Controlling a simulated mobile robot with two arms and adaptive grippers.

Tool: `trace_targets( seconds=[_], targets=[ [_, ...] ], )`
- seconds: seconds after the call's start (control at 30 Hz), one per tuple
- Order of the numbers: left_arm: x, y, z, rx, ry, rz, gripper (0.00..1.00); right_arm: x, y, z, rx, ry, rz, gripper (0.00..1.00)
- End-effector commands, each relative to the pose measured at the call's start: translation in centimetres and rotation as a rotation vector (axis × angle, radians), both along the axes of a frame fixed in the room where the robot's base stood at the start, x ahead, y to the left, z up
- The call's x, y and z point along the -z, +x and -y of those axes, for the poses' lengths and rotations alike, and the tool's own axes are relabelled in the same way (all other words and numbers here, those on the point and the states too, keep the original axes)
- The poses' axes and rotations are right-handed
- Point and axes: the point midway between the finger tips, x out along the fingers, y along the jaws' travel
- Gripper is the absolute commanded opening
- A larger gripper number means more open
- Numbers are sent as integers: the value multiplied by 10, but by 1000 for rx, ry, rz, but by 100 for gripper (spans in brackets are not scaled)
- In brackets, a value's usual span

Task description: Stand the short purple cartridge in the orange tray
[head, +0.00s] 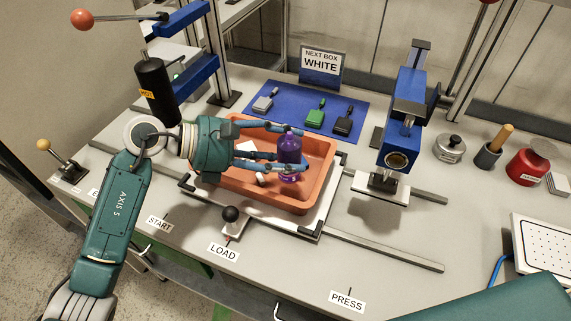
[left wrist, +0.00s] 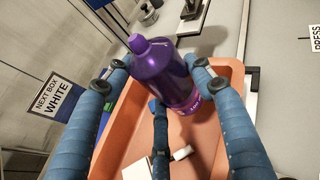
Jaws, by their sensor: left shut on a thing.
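The purple cartridge (head: 290,152) is upright with its narrow cap up, inside the outline of the orange tray (head: 276,201) in the head view. My left gripper (head: 303,150) reaches in from the left and is shut on the cartridge, its blue fingers around the body. In the left wrist view the cartridge (left wrist: 163,72) sits between the fingers, above the orange tray (left wrist: 207,140). I cannot tell whether its base touches the tray floor. My right gripper is out of view.
Small white pieces (head: 262,178) lie in the tray. A blue press (head: 405,110) stands to the right and a black cylinder (head: 156,86) to the left. A blue mat (head: 284,112) with several small items lies behind. A black-knobbed lever (head: 231,215) stands in front.

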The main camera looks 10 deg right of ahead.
Motion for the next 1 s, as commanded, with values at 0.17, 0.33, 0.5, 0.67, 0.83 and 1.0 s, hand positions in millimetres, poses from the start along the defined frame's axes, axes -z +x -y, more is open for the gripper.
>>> trace_targets(
  seconds=[0.17,0.33,0.5,0.67,0.83,1.0],
  targets=[
    [14,0,0,0,-2,0,23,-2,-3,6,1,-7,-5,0],
    [40,0,0,-2,-2,-4,23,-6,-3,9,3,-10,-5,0],
    [53,0,0,0,-2,2,23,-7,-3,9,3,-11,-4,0],
    [53,1,0,0,-2,3,23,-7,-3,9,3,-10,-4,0],
    [57,1,0,0,-1,3,23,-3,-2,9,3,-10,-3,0],
    [57,0,0,0,0,2,73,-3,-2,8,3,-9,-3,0]
  ],
)
